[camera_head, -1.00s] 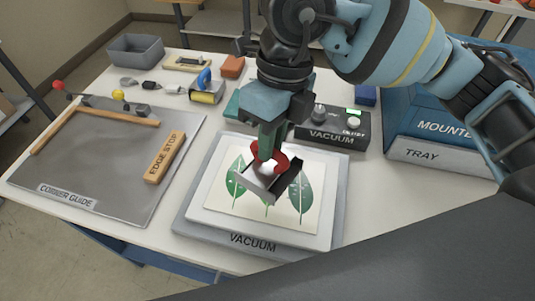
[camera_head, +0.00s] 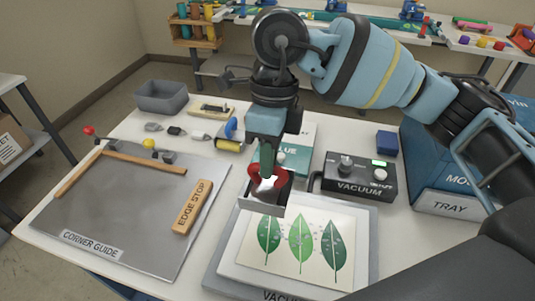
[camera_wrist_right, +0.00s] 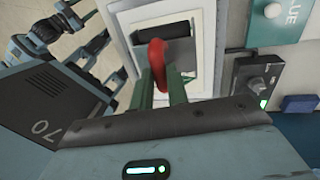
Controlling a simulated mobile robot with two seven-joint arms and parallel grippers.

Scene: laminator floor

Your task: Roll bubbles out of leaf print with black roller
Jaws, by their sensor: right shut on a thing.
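My right gripper (camera_head: 266,165) is shut on the red handle of the black roller (camera_head: 279,188). The roller has a grey metal frame and is over the far left edge of the print area. I cannot tell whether it touches. It also shows in the right wrist view (camera_wrist_right: 165,33), beyond the gripper (camera_wrist_right: 160,88). The leaf print (camera_head: 318,240) is a cream sheet with several green leaves, lying on a white board (camera_head: 232,264) on the grey vacuum base (camera_head: 362,272). Small pale spots, like bubbles, show on and between the leaves. My left gripper is not in view.
Behind the print stand the vacuum control box (camera_head: 361,178) and a teal box (camera_head: 300,150). The corner guide plate (camera_head: 110,210) with a wooden edge stop (camera_head: 191,207) lies at left. A grey bin (camera_head: 161,96) stands at the back.

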